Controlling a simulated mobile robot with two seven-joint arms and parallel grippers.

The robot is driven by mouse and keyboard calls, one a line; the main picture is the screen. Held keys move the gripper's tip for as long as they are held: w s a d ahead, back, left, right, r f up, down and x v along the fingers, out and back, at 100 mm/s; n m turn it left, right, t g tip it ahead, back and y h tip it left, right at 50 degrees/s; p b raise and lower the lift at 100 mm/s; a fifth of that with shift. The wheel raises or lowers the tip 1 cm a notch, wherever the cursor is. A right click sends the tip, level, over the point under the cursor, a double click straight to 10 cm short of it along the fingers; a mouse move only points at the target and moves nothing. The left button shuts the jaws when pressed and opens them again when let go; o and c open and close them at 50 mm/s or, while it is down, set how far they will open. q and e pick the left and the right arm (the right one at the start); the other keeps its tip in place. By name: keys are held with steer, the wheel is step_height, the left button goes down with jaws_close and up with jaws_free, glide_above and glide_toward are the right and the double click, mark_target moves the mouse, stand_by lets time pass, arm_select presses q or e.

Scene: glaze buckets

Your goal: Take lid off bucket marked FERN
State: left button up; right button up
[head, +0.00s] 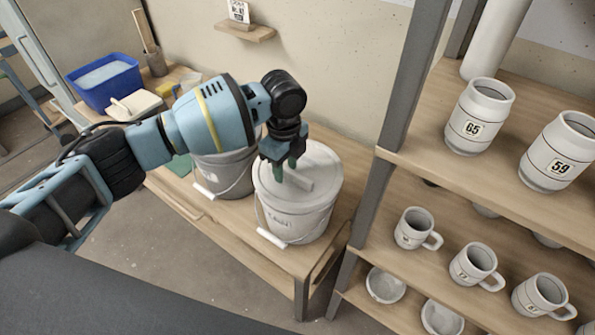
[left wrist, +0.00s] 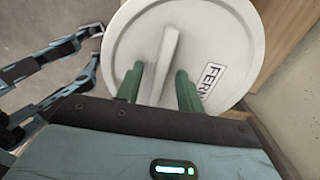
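The white bucket (head: 292,222) stands on the low wooden bench with its lid (head: 325,165) on. The lid fills much of the left wrist view (left wrist: 225,35), where its label reads FERN (left wrist: 210,78). A raised bar handle (head: 299,183) crosses the lid, and it also shows in the left wrist view (left wrist: 169,45). My left gripper (head: 286,172) is low over the lid. Its two green fingers (left wrist: 160,90) are open on either side of the handle, with gaps visible. Whether the fingertips touch the lid is unclear.
A second grey bucket (head: 228,178) stands close on the left, partly behind my arm. A blue tub (head: 106,82) is farther left. A shelf post (head: 374,205) and shelves with mugs (head: 473,265) and numbered jars (head: 479,118) stand to the right. The wall is close behind.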

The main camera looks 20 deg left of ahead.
arm_select(q)
steer(key=shift+f, duration=0.2)
stand_by(0.7)
jaws_close()
